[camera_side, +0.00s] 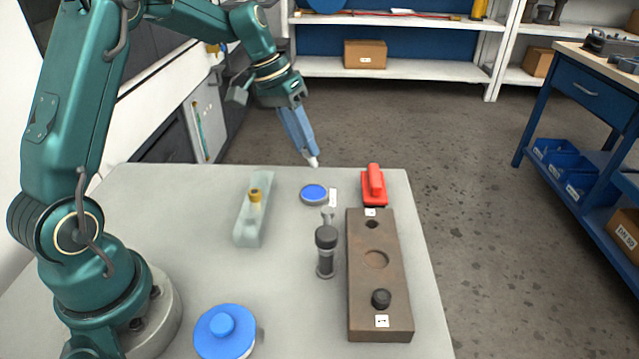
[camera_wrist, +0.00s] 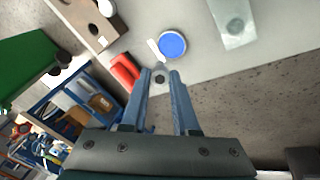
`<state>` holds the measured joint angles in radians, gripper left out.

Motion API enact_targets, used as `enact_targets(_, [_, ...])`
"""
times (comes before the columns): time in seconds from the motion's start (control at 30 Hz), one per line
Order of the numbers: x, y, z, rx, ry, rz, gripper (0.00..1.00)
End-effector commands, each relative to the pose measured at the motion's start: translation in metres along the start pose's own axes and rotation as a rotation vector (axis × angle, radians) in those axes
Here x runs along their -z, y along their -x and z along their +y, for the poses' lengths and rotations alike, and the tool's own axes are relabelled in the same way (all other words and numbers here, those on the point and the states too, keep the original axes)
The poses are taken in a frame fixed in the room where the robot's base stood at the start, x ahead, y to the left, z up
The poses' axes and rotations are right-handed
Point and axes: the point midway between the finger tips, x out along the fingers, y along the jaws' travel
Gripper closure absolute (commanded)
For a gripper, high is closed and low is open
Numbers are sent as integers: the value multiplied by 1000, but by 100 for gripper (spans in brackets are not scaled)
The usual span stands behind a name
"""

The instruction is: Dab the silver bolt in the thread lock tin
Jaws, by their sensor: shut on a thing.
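My gripper (camera_side: 309,152) is shut on the silver bolt (camera_side: 314,162), whose pale tip shows below the fingers in the side view. In the wrist view my gripper (camera_wrist: 160,78) has a round grey end of the bolt (camera_wrist: 159,79) between its fingertips. The thread lock tin (camera_side: 314,192) is a low round tin with a blue top, near the table's far edge, with a white label beside it. It also shows in the wrist view (camera_wrist: 172,45), just beyond the fingertips. The bolt is above the tin and apart from it.
A pale translucent block (camera_side: 250,228) with a brass piece stands left of the tin. A red-handled tool (camera_side: 374,188) and a brown holed plate (camera_side: 360,322) are to the right. A black-capped cylinder (camera_side: 326,252) stands between, and a blue round lid (camera_side: 224,338) lies in front.

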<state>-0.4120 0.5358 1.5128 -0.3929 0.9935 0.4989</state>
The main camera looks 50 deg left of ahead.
Motion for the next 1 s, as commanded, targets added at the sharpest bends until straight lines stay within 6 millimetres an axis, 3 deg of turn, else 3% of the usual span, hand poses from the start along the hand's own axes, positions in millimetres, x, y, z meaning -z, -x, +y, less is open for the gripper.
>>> enact_targets(0.5, [-11, -44, -13, 0, 0, -2, 100])
enact_targets(1.0, [-12, -48, -14, 1, 1, -1, 100])
